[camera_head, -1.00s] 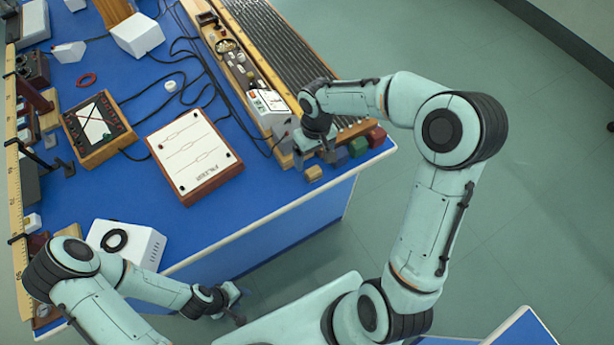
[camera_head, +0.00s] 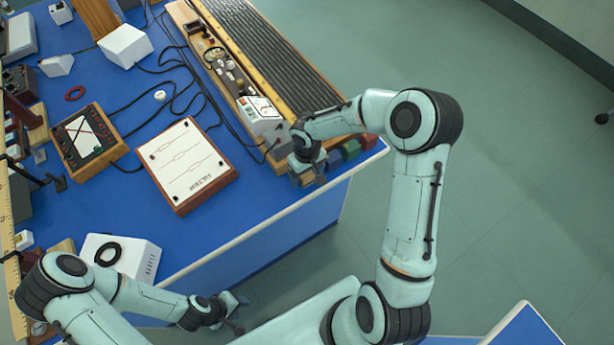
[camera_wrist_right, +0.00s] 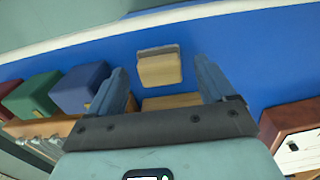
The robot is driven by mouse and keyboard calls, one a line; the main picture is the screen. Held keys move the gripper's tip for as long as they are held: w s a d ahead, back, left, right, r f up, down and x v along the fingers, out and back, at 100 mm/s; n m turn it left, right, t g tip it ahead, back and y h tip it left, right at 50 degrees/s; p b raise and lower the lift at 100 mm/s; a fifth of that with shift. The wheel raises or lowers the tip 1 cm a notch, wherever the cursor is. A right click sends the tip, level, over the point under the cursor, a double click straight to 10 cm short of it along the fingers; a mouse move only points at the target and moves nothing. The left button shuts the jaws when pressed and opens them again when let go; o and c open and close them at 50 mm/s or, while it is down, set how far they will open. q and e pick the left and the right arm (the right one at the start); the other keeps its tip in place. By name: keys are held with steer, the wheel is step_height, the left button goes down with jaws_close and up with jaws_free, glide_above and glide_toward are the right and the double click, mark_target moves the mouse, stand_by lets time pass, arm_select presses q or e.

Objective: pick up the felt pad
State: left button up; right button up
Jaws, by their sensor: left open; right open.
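A small tan block with a grey strip along one edge, which looks like the felt pad (camera_wrist_right: 160,68), lies on the blue bench near its edge in the right wrist view. My right gripper (camera_wrist_right: 160,84) is open, its two blue-grey fingers on either side of the pad's near end, with nothing seen between them touching it. I cannot tell its height above the bench. In the head view my right gripper (camera_head: 309,174) is at the bench's front right corner and largely covers the pad. My left gripper (camera_head: 237,311) is open and empty, off the bench's front edge.
Green (camera_wrist_right: 33,95) and blue (camera_wrist_right: 79,88) blocks stand left of the right gripper in the wrist view. A wood-framed white panel (camera_head: 186,163) and a long ribbed track (camera_head: 270,60) stand nearby. Bare blue bench lies between.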

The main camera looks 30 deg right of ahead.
mark_target(307, 176)
steer(key=shift+f, duration=0.75)
arm_select(q)
steer(key=shift+s, duration=0.1)
arm_select(e)
steer(key=shift+s, duration=0.1)
steer(key=c, duration=1.1)
steer(key=shift+r, duration=0.2)
arm_select(q)
steer(key=shift+w+r+p, duration=0.6)
steer(key=shift+w+r, duration=0.15)
steer(key=shift+w, duration=0.2)
arm_select(e)
step_height(307, 176, up, 20)
steer(key=shift+f, duration=0.1)
